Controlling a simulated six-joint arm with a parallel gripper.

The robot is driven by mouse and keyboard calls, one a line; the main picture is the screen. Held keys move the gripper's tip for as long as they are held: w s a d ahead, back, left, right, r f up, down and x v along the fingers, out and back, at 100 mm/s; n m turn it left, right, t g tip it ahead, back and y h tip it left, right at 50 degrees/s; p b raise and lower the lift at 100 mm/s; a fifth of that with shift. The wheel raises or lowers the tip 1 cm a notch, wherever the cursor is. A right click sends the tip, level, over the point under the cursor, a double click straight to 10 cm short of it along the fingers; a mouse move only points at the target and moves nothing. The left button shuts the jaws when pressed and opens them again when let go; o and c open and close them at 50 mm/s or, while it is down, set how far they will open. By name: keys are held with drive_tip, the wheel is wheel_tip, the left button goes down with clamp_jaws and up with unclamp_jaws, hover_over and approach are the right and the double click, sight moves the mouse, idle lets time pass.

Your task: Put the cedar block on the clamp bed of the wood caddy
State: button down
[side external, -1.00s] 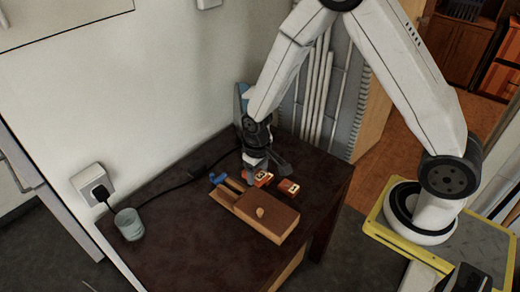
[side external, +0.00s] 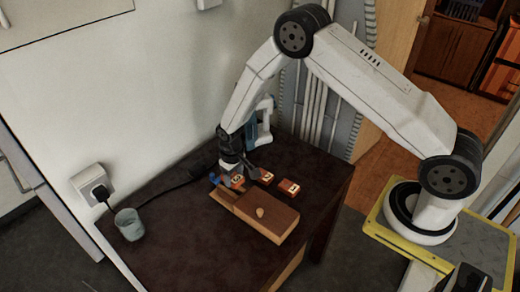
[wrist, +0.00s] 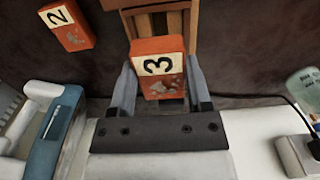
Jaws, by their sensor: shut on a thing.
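My gripper (side external: 236,180) is shut on an orange-red block marked 3 (wrist: 158,68), which sits between the two fingers in the wrist view. It also shows in the side view (side external: 238,179). The wood caddy (side external: 268,218) is a brown wooden piece with a slotted left end and a blue part (side external: 214,178) there. My gripper and block are at that slotted end; the wrist view shows the caddy's wooden slats (wrist: 180,22) just beyond the block. Whether the block touches the caddy I cannot tell. No label names the cedar block.
Two similar orange-red blocks lie on the dark table right of my gripper, one nearer (side external: 266,178) and one farther (side external: 289,187). In the wrist view, one is marked 2 (wrist: 68,25). A blue and white object (side external: 262,122) stands behind. A cup (side external: 129,224) is at left.

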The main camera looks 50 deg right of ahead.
sight(233, 183)
drive_tip(key=shift+w+f, duration=0.3)
drive_tip(key=shift+f, duration=1.55)
drive_tip(key=shift+f, duration=0.15)
unclamp_jaws()
wheel_tip(233, 183, up, 12)
drive_tip(key=shift+r, duration=0.1)
